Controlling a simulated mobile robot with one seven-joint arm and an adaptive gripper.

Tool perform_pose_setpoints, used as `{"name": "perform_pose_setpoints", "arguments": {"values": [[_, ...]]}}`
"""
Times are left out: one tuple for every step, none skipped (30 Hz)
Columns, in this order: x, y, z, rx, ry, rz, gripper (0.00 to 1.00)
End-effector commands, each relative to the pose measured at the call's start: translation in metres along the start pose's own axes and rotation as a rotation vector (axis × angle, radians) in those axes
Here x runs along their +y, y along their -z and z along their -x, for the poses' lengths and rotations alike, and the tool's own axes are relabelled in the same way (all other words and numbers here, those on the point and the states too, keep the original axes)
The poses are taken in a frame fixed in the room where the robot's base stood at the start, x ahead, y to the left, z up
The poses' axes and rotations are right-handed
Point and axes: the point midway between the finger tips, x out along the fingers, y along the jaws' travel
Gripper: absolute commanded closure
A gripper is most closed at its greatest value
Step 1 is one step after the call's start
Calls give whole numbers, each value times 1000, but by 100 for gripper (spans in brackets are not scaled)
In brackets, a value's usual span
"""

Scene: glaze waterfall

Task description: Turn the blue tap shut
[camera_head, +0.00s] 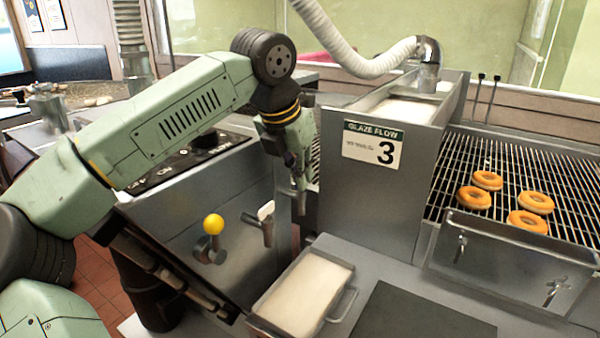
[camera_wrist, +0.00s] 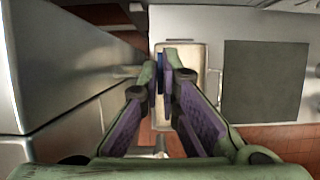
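In the head view my gripper (camera_head: 300,200) points down beside the left wall of the steel glaze tank (camera_head: 345,205). In the wrist view its two purple-padded fingers (camera_wrist: 165,72) come close together at the tips. A small patch of strong blue (camera_wrist: 160,66) shows between the tips, seemingly the blue tap's handle. I cannot tell whether the fingers press on it. No blue tap shows in the head view, where the gripper covers that spot. A tap with a yellow ball (camera_head: 213,224) and one with a pale handle (camera_head: 266,210) stand to the left.
A tray of pale glaze (camera_head: 344,306) sits below and right of the gripper. A dark flat mat (camera_head: 425,318) lies beside it. A rack (camera_head: 520,165) with several doughnuts stands right of the tank. A white hose (camera_head: 350,60) hangs above the tank.

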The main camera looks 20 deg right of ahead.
Motion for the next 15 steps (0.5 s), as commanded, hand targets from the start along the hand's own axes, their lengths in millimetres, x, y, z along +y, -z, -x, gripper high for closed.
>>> {"name": "perform_pose_setpoints", "arguments": {"values": [[0, 0, 0, -2, -1, -1, 100], [0, 0, 0, -2, -1, -1, 94], [0, 0, 0, -2, -1, -1, 91], [0, 0, 0, -2, -1, -1, 89], [0, 0, 0, -1, -1, -1, 87], [0, 0, 0, -1, -1, -1, 85], [0, 0, 0, -1, -1, -1, 83], [0, 0, 0, -1, -1, -1, 81], [0, 0, 0, -1, -1, 0, 78], [0, 0, 0, -1, -1, 0, 76], [0, 0, 0, -1, -1, 0, 76], [0, 0, 0, -1, -1, 0, 76], [0, 0, 0, 0, -1, 0, 76], [0, 0, 0, 0, -1, 0, 76], [0, 0, 0, 0, -1, 0, 76]]}}
